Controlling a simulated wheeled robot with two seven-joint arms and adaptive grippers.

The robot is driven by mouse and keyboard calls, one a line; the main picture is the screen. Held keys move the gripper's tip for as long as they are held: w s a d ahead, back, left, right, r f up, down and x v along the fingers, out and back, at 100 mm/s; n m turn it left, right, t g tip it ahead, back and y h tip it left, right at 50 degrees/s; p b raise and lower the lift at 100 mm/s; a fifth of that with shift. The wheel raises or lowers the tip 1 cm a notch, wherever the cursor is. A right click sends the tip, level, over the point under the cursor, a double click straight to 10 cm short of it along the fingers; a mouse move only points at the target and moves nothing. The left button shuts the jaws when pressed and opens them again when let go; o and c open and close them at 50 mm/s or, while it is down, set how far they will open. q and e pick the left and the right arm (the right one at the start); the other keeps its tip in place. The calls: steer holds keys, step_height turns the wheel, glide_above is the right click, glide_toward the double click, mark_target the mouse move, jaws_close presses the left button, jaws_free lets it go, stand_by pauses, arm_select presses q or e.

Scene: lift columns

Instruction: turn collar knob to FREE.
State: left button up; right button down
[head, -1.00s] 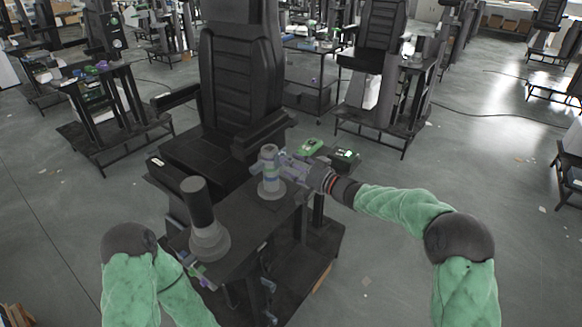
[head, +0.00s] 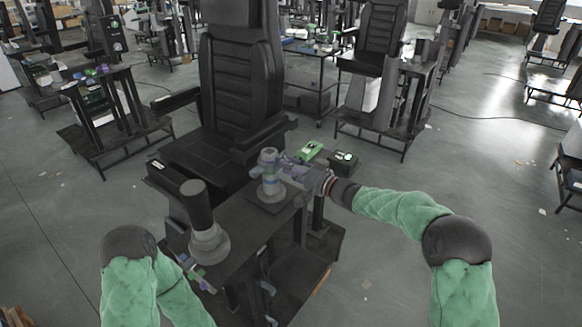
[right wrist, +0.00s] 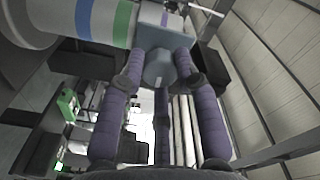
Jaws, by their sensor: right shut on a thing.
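A short grey lift column (head: 269,188) with coloured bands stands on the dark table, right of the middle. In the right wrist view its pale tube (right wrist: 70,18), with a blue and a green band, crosses the top left. A blue-grey collar knob (right wrist: 158,70) sits on the collar block (right wrist: 158,36) at the tube's end. My right gripper (head: 288,172) reaches the column from the right; its purple fingers close around the knob in the wrist view. The knob's markings cannot be read. My left gripper (head: 200,274) is low at the table's left edge, small and unclear.
A second column with a black top (head: 198,205) stands on the table's left part. A black chair (head: 240,85) is behind the table. A green box (head: 311,150) and a dark box (head: 344,160) are just beyond my right gripper.

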steer(key=shift+w+d+f+n+g+y+b, duration=0.15)
steer(key=shift+n+b, duration=0.75)
steer(key=shift+n, duration=3.55)
steer(key=shift+s+a+f+n+g+y+b, duration=0.2)
steer(key=shift+n+b, duration=0.65)
steer(key=shift+n, duration=3.6)
steer(key=shift+w+d+r, duration=0.2)
steer(key=shift+r, duration=0.2)
steer(key=c, duration=0.9)
jaws_free()
steer(key=shift+f, duration=0.1)
steer(key=v, duration=1.2)
steer(key=shift+f, duration=0.2)
